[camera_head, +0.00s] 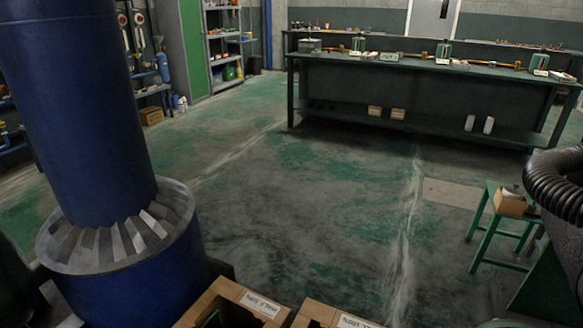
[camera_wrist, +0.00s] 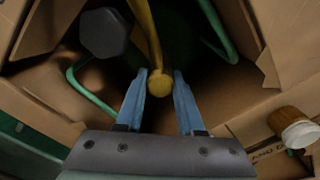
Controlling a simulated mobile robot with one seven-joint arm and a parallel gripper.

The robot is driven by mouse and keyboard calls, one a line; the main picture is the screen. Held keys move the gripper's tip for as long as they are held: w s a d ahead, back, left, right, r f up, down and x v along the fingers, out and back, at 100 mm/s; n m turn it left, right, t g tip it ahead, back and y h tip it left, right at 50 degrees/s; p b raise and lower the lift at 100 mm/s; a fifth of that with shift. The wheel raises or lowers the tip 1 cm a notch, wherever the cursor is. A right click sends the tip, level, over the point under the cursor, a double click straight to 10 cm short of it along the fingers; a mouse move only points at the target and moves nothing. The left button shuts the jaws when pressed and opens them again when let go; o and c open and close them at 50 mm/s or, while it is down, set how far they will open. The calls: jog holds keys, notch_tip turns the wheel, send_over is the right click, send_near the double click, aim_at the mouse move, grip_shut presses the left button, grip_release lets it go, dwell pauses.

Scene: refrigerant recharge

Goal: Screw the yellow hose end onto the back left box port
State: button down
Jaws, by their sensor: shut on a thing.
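In the wrist view, my gripper (camera_wrist: 163,76) has two blue fingers around a yellow hose end (camera_wrist: 159,84). The fingers are shut on it, with its round end facing the camera. The yellow hose (camera_wrist: 145,28) runs from it up to the top edge of the wrist view. My gripper does not show in the head view. I cannot make out the back left box port in either view.
Cardboard box walls (camera_wrist: 225,60) surround my gripper, with green bent rods, a dark hexagonal piece (camera_wrist: 103,33) and a brown cylinder with a white end (camera_wrist: 298,130) near. The head view shows open cardboard boxes (camera_head: 250,300), a long workbench (camera_head: 420,85), a green stool (camera_head: 484,225) and clear floor.

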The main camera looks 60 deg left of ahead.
jog(key=shift+f+b, duration=0.5)
jog(key=shift+f, duration=0.2)
jog(key=shift+r+m, duration=0.1)
jog(key=shift+m, duration=0.7)
jog(key=shift+m+p, duration=0.4)
jog(key=shift+m, duration=0.6)
